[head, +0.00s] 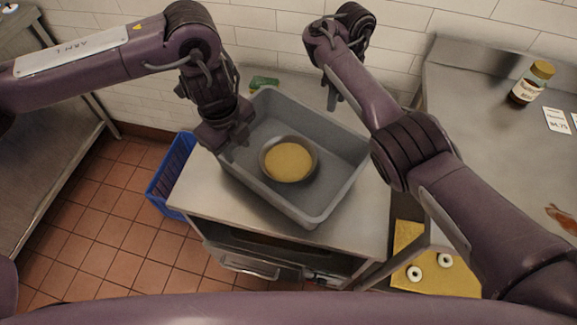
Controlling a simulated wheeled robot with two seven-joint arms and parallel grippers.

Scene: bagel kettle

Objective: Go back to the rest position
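My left gripper (230,152) points down at the left wall of a grey rectangular tub (322,217). Its fingertips are dark and small, so I cannot tell if they are open or shut, or if they touch the rim. My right gripper (332,98) hangs above the back right part of the tub, partly behind my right forearm. Its finger gap is not clear and I see nothing held in it. A round dark bowl or pan (264,172) with a yellowish inside (289,161) sits in the tub. It is apart from both grippers.
The tub stands on a metal counter (215,197). A green object (264,82) lies behind it. A blue crate (160,200) is on the tiled floor to the left. On the right are a steel table (480,130), a jar (531,84), and two white rings on a yellow board (408,235).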

